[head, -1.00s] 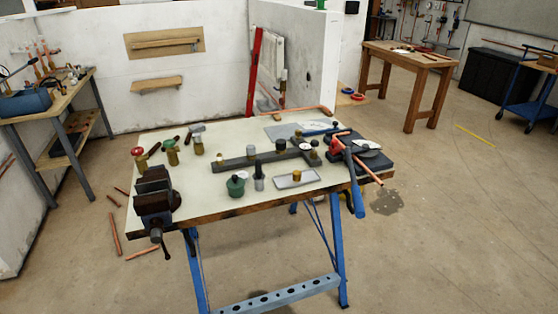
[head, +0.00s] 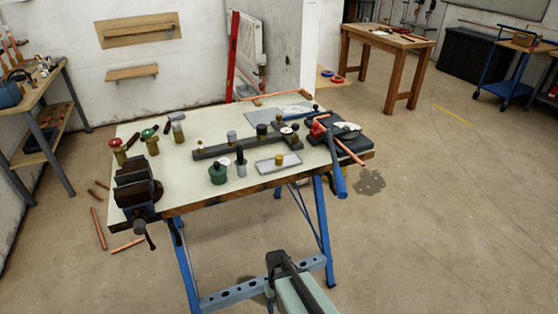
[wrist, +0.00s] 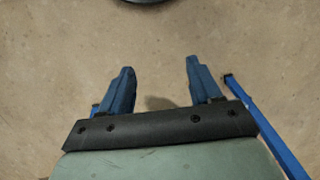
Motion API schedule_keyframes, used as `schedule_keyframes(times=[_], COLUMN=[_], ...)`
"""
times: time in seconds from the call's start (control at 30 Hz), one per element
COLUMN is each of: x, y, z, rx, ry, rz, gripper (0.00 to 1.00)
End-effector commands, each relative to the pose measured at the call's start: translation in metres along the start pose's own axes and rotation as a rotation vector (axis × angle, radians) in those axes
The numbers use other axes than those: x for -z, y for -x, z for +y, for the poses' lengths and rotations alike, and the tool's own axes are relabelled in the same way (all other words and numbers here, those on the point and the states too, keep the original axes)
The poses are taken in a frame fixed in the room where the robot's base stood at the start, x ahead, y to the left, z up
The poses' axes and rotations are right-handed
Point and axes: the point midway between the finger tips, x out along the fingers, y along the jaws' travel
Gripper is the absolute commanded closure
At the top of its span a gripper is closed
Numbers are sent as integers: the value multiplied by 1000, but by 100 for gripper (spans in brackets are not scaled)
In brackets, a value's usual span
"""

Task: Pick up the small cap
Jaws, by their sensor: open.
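Several small cap-like parts stand on the workbench in the head view, and I cannot tell for sure which is the small cap. A small brass-coloured one (head: 278,160) is on a grey tray (head: 265,167) near the front edge. A dark one (head: 261,130) and a small brass one (head: 199,144) are on the long dark bar (head: 222,149). My gripper (wrist: 160,68) is open and empty in the wrist view, its two blue fingers apart over bare floor. In the head view my arm shows low, in front of the bench and well apart from these parts.
A vice (head: 136,190) is at the bench's front left corner. A green-lidded jar (head: 217,172) and a dark-topped bottle (head: 241,163) stand left of the tray. A blue-handled tool (head: 337,170) and copper pipe (head: 348,151) stick out at the right edge.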

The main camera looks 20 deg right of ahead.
Motion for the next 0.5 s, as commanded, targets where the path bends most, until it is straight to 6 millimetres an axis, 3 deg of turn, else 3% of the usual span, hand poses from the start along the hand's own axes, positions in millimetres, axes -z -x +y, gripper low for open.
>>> schedule_keyframes(times=[0.2, 0.5], x=[40, 77], y=[63, 152], z=[18, 48], rx=[17, 30], ry=[-6, -11], rz=[92, 213], gripper=[37, 37])
